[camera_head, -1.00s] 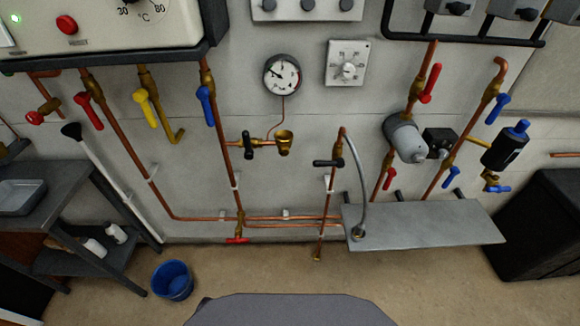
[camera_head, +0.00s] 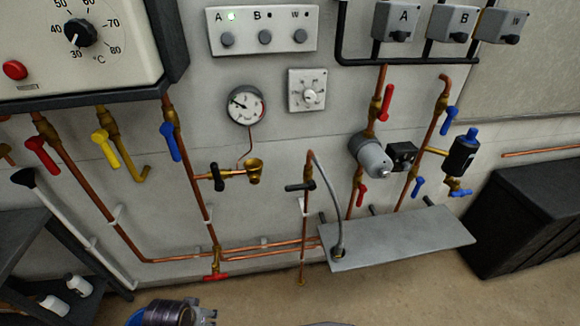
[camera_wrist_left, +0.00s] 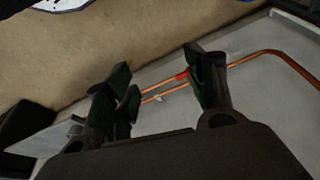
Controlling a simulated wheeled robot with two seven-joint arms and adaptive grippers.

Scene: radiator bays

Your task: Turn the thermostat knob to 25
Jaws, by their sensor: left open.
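A white square thermostat plate (camera_head: 322,76) is on the wall in the head view. Its round pale knob (camera_head: 310,96) sits at the centre, with small marks around it that are too small to read. My left gripper (camera_wrist_left: 162,82) shows in the wrist view, its fingers apart with nothing between them. In the head view only a dark piece of my arm shows at the bottom edge, well below the thermostat. The gripper is apart from the knob. My right gripper is not in view.
A round gauge (camera_head: 246,105) hangs left of the thermostat. A control box (camera_head: 262,30) with several buttons is above it. The boiler (camera_head: 110,60) with a 30–80 °C dial is at upper left. Pipes with coloured valves and a grey shelf (camera_head: 405,239) are below.

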